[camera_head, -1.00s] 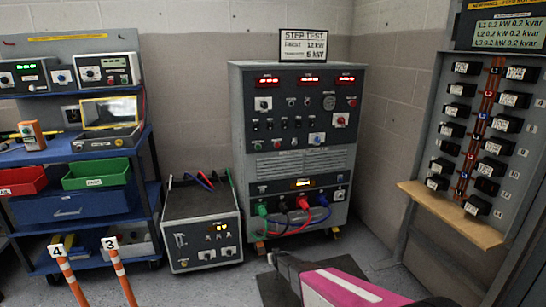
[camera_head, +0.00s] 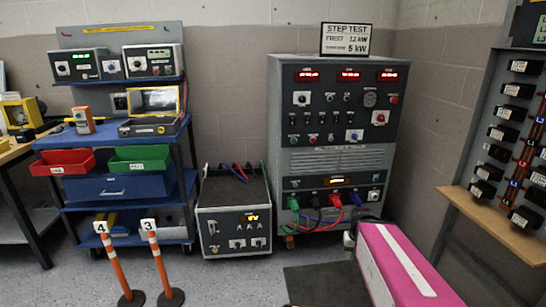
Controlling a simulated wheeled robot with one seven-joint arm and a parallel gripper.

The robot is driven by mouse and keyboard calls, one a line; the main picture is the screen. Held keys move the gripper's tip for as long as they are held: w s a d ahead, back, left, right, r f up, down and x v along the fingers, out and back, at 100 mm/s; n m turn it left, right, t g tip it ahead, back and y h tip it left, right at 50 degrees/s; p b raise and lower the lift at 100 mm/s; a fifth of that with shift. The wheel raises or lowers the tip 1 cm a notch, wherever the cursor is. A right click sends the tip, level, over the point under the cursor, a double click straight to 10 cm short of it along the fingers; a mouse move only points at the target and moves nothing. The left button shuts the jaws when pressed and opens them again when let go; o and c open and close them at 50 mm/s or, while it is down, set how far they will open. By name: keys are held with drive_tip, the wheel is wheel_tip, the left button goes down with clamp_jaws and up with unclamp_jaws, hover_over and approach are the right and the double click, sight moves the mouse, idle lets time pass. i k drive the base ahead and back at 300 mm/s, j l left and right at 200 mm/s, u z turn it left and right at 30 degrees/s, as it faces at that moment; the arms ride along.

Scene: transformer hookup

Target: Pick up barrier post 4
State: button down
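Barrier post 4 (camera_head: 117,266) is an orange and white striped post with a white "4" plate on top and a round dark base. It stands on the floor at the lower left, in front of the blue shelf cart. Barrier post 3 (camera_head: 159,264) stands just to its right, with a similar base. My arm, pink and white, reaches in from the lower right. My gripper (camera_head: 349,238) shows only as a small dark end near the grey cabinet's foot, far to the right of post 4; its fingers cannot be made out.
A blue shelf cart (camera_head: 121,188) with bins and instruments stands behind the posts. A grey box unit (camera_head: 234,222) and a tall load cabinet (camera_head: 336,160) stand to the right. A wooden bench (camera_head: 22,150) is at the far left. The floor (camera_head: 70,285) left of the posts is clear.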

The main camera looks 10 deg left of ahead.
sight(134, 298)
drive_tip(key=u, duration=2.2)
drive_tip(key=i+j+z, duration=0.25)
drive_tip(key=i+j, duration=0.4)
drive_tip(key=i+j+z, duration=0.25)
drive_tip(key=i+j, duration=0.3)
drive_tip(key=j, duration=0.15)
